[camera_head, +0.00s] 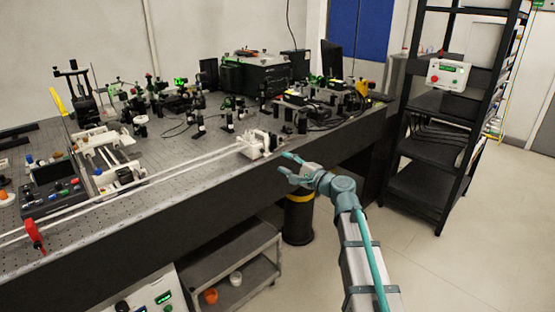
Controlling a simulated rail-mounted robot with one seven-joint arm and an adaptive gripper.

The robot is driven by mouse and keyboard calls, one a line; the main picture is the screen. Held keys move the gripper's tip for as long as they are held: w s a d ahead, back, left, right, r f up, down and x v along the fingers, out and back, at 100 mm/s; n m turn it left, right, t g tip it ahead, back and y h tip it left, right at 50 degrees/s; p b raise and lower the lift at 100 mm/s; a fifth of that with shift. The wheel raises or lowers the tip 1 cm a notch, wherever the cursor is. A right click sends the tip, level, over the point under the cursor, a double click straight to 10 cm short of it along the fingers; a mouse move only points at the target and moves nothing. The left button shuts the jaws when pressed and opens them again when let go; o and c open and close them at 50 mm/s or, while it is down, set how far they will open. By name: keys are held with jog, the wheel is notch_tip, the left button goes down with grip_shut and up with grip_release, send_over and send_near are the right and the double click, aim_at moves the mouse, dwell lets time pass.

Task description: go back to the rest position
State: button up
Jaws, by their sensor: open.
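My gripper (283,163) is at the end of my teal and grey arm, near the middle of the camera view. Its fingers are apart and nothing shows between them. It points left, at the front edge of the optical bench (185,217). A small white device (259,146) on the bench edge lies just behind and left of the fingertips in the picture. I cannot tell how far the fingers are from it, but a small gap shows.
Optics and mounts crowd the bench's back. Two pale rails (170,174) run along its front. A black shelf rack (428,150) stands right, a grey cart (235,262) and black bin (298,218) below. Floor (480,245) at the right is clear.

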jog(key=shift+v, duration=0.9)
jog(key=s+d+f+n+g+h+p, duration=0.1)
jog(key=s+d+f+n+g+h, duration=0.15)
jog(key=s+f, duration=0.7)
jog(key=s+d+f+n+g+h+p, duration=0.2)
jog(key=s+f+n+g, duration=0.2)
jog(key=f, duration=1.1)
jog(key=s+d+f+n+g+h+p, duration=0.15)
jog(key=s+f+n+g+h, duration=0.35)
jog(key=f, duration=0.7)
jog(key=s+d+f+g+h+p, duration=0.1)
jog(key=s+d+f, duration=0.1)
jog(key=s+f, duration=0.35)
jog(key=s+d+f+g+p, duration=0.1)
jog(key=s+d+f, duration=0.15)
jog(key=s, duration=0.55)
jog(key=s+d+f+g+h+p, duration=0.1)
jog(key=s+d+f+g, duration=0.15)
jog(key=s, duration=0.45)
jog(key=s+d+f+g+p, duration=0.1)
jog(key=s+f+p, duration=0.1)
jog(key=s, duration=0.7)
jog(key=s+d+f+g+h+p, duration=0.1)
jog(key=s+d+g+p, duration=0.1)
jog(key=s, duration=0.8)
jog(key=shift+s+d+f+n, duration=0.2)
jog(key=shift+s+f+n, duration=0.1)
jog(key=shift+f+n, duration=0.1)
jog(key=shift+h, duration=0.25)
